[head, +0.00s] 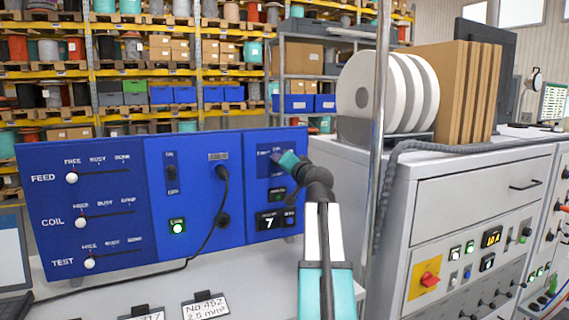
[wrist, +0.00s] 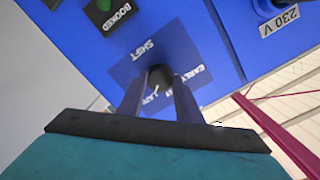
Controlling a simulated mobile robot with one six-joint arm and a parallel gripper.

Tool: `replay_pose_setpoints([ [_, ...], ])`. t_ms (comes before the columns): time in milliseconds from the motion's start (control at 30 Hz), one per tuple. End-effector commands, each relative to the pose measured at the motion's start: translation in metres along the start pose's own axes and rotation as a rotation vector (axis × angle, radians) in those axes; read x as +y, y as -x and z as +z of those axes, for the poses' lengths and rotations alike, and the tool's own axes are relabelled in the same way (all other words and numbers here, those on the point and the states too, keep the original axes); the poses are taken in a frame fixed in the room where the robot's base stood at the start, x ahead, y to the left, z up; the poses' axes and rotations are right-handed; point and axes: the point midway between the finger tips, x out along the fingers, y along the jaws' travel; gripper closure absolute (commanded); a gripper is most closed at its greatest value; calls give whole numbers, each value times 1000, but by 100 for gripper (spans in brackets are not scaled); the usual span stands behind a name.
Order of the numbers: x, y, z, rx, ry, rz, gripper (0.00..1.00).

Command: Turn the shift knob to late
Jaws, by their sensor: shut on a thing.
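The shift knob (wrist: 161,74) is a small dark round knob on a dark blue plate (wrist: 128,72) marked SHIFT, with EARLY (wrist: 198,73) and another, partly hidden word beside it. The lettering is upside down in the wrist view. A short white mark shows on the knob's edge near the partly hidden word; its exact setting is hard to tell. My gripper (wrist: 160,84) is shut on the knob, one finger on each side. In the head view my gripper (head: 288,160) reaches the right part of the blue panel (head: 200,215) and hides the knob.
FEED (head: 72,178), COIL (head: 80,222) and TEST (head: 89,263) sliders sit at the panel's left. A black cable (head: 213,220) hangs from its middle. A display (head: 270,220) reads 7. A grey cabinet (head: 460,210) and metal pole (head: 377,130) stand to the right.

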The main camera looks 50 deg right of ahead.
Motion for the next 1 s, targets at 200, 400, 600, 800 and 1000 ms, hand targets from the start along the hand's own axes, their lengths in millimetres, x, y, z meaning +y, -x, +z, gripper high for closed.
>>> replay_pose_setpoints([
  [200, 3, 1, -3, 3, -61, 4, 91],
  [400, 3, 1, -2, 3, -75, 4, 91],
  [600, 3, 1, -2, 3, -75, 4, 91],
  [800, 3, 1, -2, 1, -75, 3, 50],
  [1000, 2, 1, -1, -1, -75, 2, 50],
])
